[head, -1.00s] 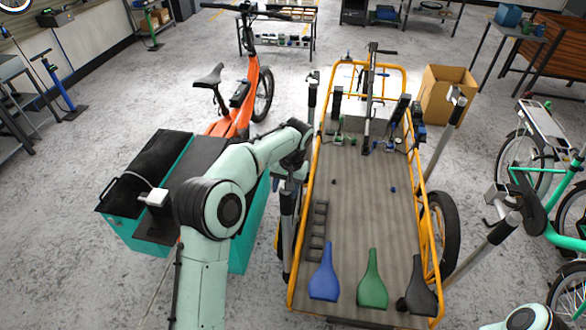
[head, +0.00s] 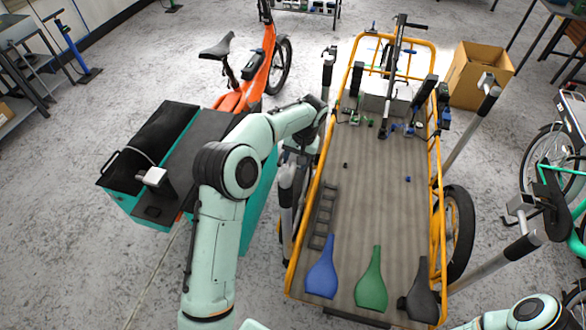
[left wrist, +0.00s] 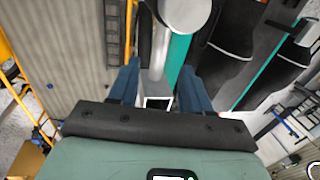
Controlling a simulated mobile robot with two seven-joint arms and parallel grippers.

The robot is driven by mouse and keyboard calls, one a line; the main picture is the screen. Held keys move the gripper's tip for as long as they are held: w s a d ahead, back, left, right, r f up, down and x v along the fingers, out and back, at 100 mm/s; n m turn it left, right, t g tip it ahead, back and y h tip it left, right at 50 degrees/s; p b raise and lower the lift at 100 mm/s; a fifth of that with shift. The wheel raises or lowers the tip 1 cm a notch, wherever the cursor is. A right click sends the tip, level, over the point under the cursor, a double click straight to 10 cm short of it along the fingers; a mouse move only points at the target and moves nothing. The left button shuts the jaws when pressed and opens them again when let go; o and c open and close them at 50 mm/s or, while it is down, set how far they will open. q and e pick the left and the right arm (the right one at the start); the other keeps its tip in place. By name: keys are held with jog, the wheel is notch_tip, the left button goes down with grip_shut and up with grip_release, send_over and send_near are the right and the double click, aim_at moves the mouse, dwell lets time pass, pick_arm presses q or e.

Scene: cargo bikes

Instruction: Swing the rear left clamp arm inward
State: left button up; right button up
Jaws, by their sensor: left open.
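The rear left clamp arm (head: 286,188) is a pale grey post-mounted piece at the near left side of the orange-framed cargo bike (head: 375,190). My left gripper (head: 294,155) is beside the bike's left rail, above or at this clamp, and partly hidden by my own wrist. In the left wrist view, my open left gripper (left wrist: 160,82) has a dark blue finger on each side. A grey cylindrical clamp piece (left wrist: 161,45) with a pale rounded end shows between and beyond the fingertips. I cannot tell whether they touch it. My right gripper is out of view.
Other clamp stands are at the front left (head: 329,62), front right (head: 488,88) and rear right (head: 521,207). Blue (head: 321,275) and green (head: 371,285) saddle shapes lie on the cargo bed. A teal-sided box (head: 150,165) stands left. A cardboard box (head: 480,75) is at far right.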

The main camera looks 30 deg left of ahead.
aim_at(292, 170)
pick_arm(q)
jog(key=shift+a+f, duration=0.25)
jog(key=shift+f, duration=0.95)
jog(key=shift+a+f, duration=0.2)
jog(key=shift+f, duration=0.95)
grip_shut()
